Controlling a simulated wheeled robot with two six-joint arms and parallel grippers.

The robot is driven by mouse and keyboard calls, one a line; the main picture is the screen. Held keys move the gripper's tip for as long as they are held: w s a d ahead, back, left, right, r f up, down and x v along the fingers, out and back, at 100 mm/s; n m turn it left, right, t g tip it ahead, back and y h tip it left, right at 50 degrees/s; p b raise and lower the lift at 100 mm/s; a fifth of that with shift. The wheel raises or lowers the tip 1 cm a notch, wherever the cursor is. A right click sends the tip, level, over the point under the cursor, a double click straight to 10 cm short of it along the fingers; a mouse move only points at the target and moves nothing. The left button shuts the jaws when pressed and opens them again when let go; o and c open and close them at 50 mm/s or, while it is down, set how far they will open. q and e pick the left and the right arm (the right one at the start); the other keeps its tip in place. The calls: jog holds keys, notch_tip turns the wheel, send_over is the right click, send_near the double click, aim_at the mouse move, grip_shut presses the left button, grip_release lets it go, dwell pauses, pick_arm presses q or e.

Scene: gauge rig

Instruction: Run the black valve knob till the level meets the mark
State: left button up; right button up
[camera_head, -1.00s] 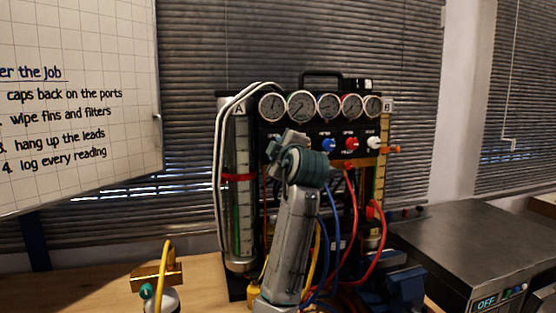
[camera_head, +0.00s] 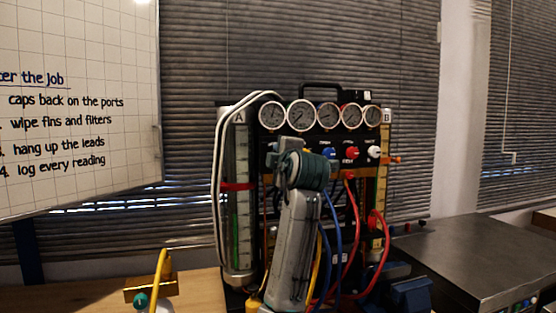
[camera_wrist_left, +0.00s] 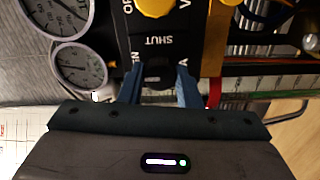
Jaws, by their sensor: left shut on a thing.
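The gauge rig stands on the bench. Its black valve knob (camera_wrist_left: 160,74) shows in the left wrist view below the word SHUT. My left gripper (camera_wrist_left: 159,82) has one blue finger on each side of the knob and is shut on it. In the head view my left wrist hides the knob and the fingertips. The clear tube marked A (camera_head: 240,215) has a scale and a red band (camera_head: 237,187) around it. Tube B (camera_head: 382,190) is at the rig's right, with an orange pointer (camera_head: 390,160) beside it. I cannot read the liquid level in either tube. My right gripper is not in view.
A row of several dials (camera_head: 329,116) runs above the blue (camera_head: 328,153), red (camera_head: 350,152) and white (camera_head: 374,152) knobs. Red hoses (camera_head: 356,220) and blue hoses hang close beside my arm. A steel-topped unit (camera_head: 465,255) stands at right; a whiteboard (camera_head: 80,130) is at left.

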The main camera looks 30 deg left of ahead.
pick_arm(q)
jog(key=o, duration=1)
jog(key=shift+c, duration=0.2)
jog(key=shift+d, duration=0.1)
jog(key=b+v, duration=0.1)
jog(key=v, duration=0.9)
jog(key=shift+s+d+b, duration=0.2)
jog(key=shift+s+b, duration=0.15)
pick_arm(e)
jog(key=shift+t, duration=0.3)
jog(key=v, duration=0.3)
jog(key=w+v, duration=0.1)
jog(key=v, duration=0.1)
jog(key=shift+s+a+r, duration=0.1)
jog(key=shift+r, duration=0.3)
